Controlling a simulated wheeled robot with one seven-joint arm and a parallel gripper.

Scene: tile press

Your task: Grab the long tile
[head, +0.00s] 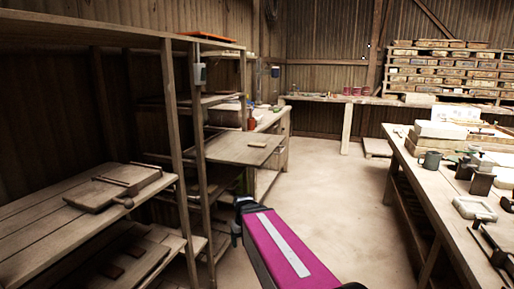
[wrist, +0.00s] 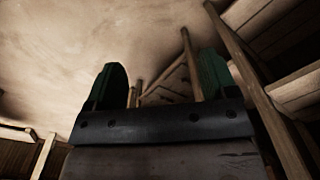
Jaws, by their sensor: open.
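I cannot tell for sure which piece is the long tile. Small dark flat pieces (head: 111,272) lie on the lower left shelf. My gripper (wrist: 162,78) shows in the wrist view with its two dark green fingers wide apart and nothing between them. In the head view my magenta arm reaches forward, and its end is beside the shelf post, below and in front of the brown board, apart from the pale piece.
A wooden shelf rack (head: 172,120) stands at left, with a board and rods (head: 110,190) on it. The brown board (head: 225,148) juts out beyond it. A workbench (head: 430,185) with blocks and tools runs along the right. Stacked tiles (head: 440,70) stand behind. The floor (head: 335,190) between is clear.

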